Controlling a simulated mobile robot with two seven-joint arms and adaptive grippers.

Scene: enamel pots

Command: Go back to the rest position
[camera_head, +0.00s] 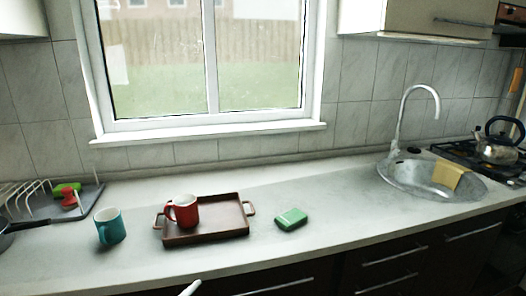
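Neither of my grippers shows in the head view, so I cannot see whether they are open or shut. A red mug (185,211) with a pale inside stands upright on the left part of a brown wooden tray (222,231) with two end handles. A teal mug (110,227) stands upright on the counter (330,185), left of the tray and apart from it. A small green box-like item (291,219) lies on the counter to the right of the tray.
A dish rack (85,207) stands at the far left beside a dark pan. A round sink (415,178) with a tall faucet (399,125) and a yellow cloth (447,174) is at the right. A kettle (497,147) sits on the stove. The counter between green item and sink is clear.

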